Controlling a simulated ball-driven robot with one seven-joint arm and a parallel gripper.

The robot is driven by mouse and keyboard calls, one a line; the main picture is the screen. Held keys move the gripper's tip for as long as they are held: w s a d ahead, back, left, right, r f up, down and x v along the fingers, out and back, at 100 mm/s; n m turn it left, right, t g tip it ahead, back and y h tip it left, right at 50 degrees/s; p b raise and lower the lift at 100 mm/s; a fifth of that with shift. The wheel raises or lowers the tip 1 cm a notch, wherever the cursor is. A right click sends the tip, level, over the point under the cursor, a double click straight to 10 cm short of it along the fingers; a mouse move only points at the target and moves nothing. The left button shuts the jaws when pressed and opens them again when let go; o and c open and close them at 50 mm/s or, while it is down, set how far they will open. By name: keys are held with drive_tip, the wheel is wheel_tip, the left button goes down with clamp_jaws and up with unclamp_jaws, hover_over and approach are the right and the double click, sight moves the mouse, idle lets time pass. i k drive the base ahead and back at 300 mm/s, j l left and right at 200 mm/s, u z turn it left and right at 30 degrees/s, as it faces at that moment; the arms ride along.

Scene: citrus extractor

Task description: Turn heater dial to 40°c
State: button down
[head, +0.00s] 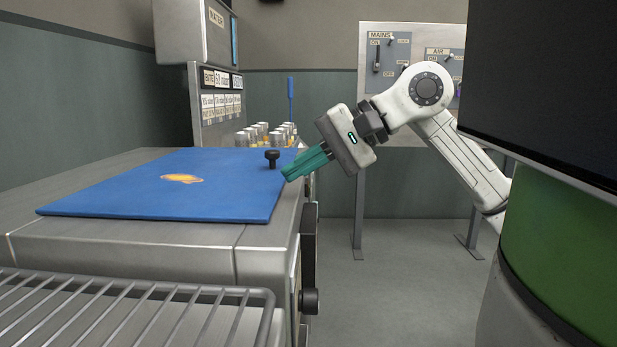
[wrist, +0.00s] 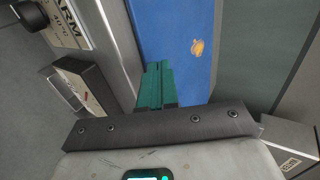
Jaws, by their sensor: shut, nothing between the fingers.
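A round black knob (wrist: 30,15), likely the heater dial, shows at the upper left of the wrist view, cut by the frame edge. Beside it is a label (wrist: 66,20) reading "ARM" and "40 °C", its start cut off. I cannot tell where the dial points. In the head view, a black knob (head: 310,300) juts from the machine's right side face; its markings are hidden. My gripper (head: 289,173) has green fingers, shut and empty, at the right edge of the blue board. In the wrist view, the fingers (wrist: 157,68) are apart from the dial.
The blue board (head: 120,195) with an orange fruit emblem covers the metal machine top. A small black knob (head: 272,155) stands near my fingertips. A wire rack (head: 130,300) lies in front. A switch panel (head: 400,100) stands behind my arm. The floor right of the machine is clear.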

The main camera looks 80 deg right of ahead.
sight(307, 302)
drive_tip(key=k+l, duration=0.15)
drive_tip(key=k, duration=0.4)
drive_tip(key=k+l, duration=0.1)
drive_tip(key=k, duration=0.45)
